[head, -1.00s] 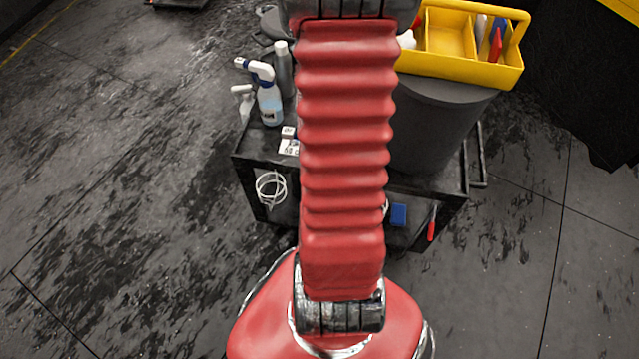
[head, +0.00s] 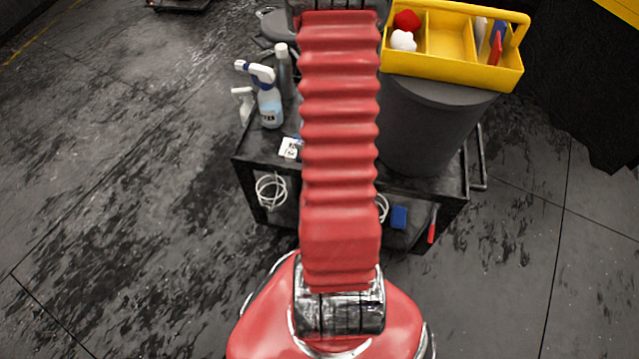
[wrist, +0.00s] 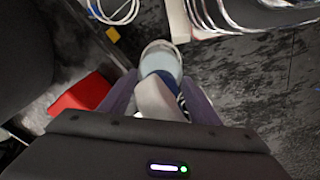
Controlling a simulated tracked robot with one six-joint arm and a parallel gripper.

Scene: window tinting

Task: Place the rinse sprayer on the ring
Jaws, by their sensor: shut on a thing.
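In the wrist view my gripper (wrist: 158,97) is shut on a white spray bottle with blue parts, taken to be the rinse sprayer (wrist: 161,58). Its white head sits between the two fingers and its pale round body shows beyond them. In the head view my red arm hides the gripper and the held sprayer. I cannot make out the ring in either view.
The dark cart (head: 400,185) carries a blue-and-white spray bottle (head: 268,104), a grey bottle (head: 283,70), and a large dark bucket (head: 430,120) with a yellow caddy (head: 455,70) above it. A white hose coil (head: 270,191) hangs at the cart's front.

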